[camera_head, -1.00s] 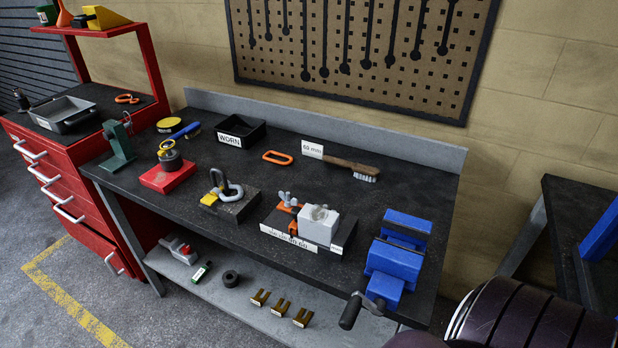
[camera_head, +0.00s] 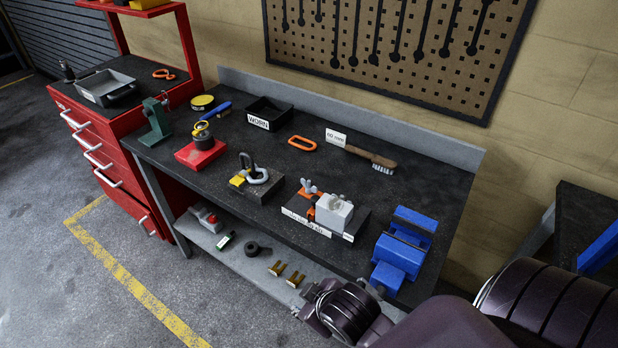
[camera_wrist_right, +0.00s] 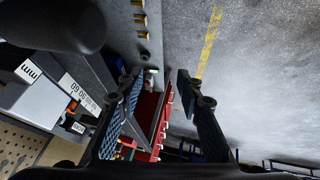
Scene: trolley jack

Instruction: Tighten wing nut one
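A small wing nut (camera_head: 309,186) in grey metal sits on an orange clamp part at the left of a fixture (camera_head: 352,228) with a pale grey block (camera_head: 334,212), on the bench. A number strip runs along its front. In the right wrist view the strip (camera_wrist_right: 80,94) and the block (camera_wrist_right: 38,104) are at the left, beside my right gripper (camera_wrist_right: 160,84). Its two fingers are apart with nothing between them. My right arm shows at the lower right of the head view, in front of the bench, but its fingertips cannot be made out there. My left gripper is not in view.
A blue vise (camera_head: 402,256) stands right of the fixture. A shackle on a dark block (camera_head: 262,190) and a red block (camera_head: 200,154) stand left of it. A brush (camera_head: 372,158) and an orange ring (camera_head: 302,143) lie behind. The lower shelf (camera_head: 235,262) holds small parts.

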